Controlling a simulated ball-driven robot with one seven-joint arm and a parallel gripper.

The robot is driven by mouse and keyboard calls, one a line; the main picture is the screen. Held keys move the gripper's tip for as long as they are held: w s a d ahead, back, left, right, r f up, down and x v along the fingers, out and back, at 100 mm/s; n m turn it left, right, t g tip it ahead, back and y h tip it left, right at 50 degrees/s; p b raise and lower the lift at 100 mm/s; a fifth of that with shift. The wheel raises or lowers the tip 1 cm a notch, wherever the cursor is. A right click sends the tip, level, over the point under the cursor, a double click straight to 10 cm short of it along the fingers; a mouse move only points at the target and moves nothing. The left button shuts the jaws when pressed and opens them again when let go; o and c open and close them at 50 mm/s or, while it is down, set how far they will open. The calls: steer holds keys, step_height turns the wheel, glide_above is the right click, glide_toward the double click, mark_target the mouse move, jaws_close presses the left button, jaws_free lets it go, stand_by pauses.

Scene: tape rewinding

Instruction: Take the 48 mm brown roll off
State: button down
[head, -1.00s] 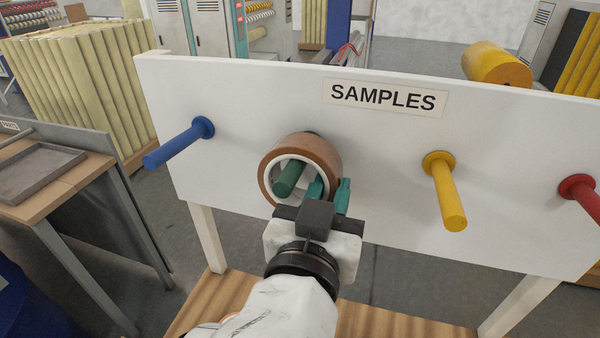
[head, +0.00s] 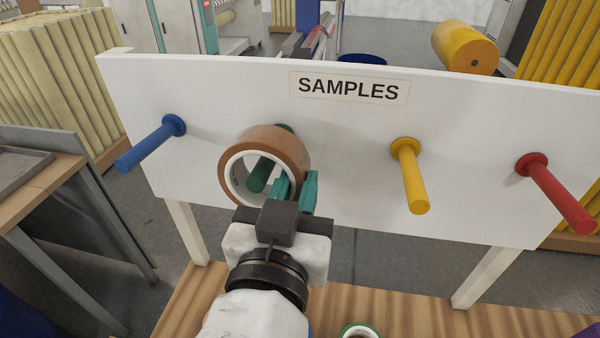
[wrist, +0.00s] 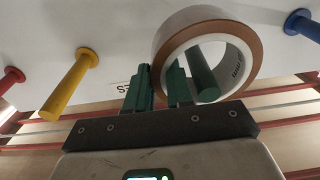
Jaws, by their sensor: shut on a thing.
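The brown roll (head: 287,146) has a white core with print inside and shows large in the wrist view (wrist: 188,20). It stands off the white board around the green peg (head: 261,174), whose end shows within the core opening; whether the tip still reaches past the roll's near face I cannot tell. The peg also shows in the wrist view (wrist: 203,78). My gripper (head: 295,186) is shut on the roll's lower right wall, one green finger inside the core and one outside. The wrist view shows the fingers (wrist: 160,85) astride the wall.
The white SAMPLES board (head: 340,150) also carries a blue peg (head: 150,145), a yellow peg (head: 411,180) and a red peg (head: 556,193), all empty. A green-edged roll (head: 359,330) lies on the wooden base below. A bench (head: 45,190) stands at left.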

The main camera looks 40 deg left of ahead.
steer(key=s+d+r+p, duration=0.2)
steer(key=s+d+r, duration=0.3)
steer(key=s, duration=0.4)
steer(key=shift+d+r+p, duration=0.3)
steer(key=shift+r, duration=0.05)
